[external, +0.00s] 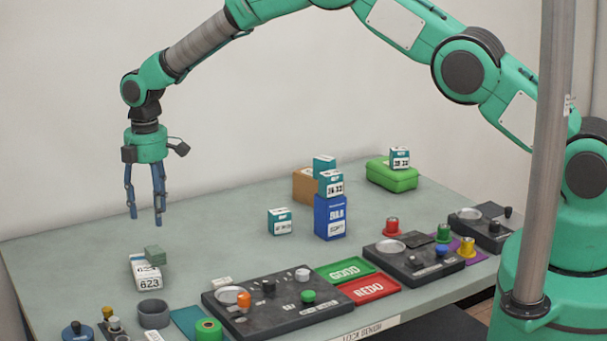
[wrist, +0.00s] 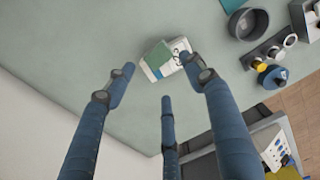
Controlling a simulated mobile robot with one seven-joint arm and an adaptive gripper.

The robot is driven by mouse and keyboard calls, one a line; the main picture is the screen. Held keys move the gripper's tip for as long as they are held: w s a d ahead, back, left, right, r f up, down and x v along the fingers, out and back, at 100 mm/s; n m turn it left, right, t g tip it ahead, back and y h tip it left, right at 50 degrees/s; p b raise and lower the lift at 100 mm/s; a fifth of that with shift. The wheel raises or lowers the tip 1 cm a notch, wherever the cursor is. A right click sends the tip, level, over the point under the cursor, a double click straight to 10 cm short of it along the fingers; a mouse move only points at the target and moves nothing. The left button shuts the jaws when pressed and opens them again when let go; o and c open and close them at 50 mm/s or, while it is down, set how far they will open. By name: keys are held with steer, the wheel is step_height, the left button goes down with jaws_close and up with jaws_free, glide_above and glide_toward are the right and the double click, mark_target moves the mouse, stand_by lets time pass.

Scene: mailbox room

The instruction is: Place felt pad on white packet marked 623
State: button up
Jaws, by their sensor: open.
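The white packet marked 623 (external: 147,279) lies on the grey-green table at the left. It also shows in the wrist view (wrist: 180,60). A small green felt pad (external: 155,255) sits on top of the packet, toward its far right side, and looks turned relative to it. The pad shows beyond my fingers in the wrist view (wrist: 158,54). My gripper (external: 146,215) points down above the pad and packet, apart from both. Its fingers (wrist: 166,80) are spread with nothing between them.
A dark grey round cup (external: 153,314) and several knobs stand in front of the packet. A black control panel (external: 282,304) and the GOOD (external: 345,270) and REDO (external: 369,289) trays lie to the right. Boxes (external: 330,216) stand farther back. The table behind the packet is clear.

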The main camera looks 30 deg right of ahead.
steer(key=shift+r, duration=1.2)
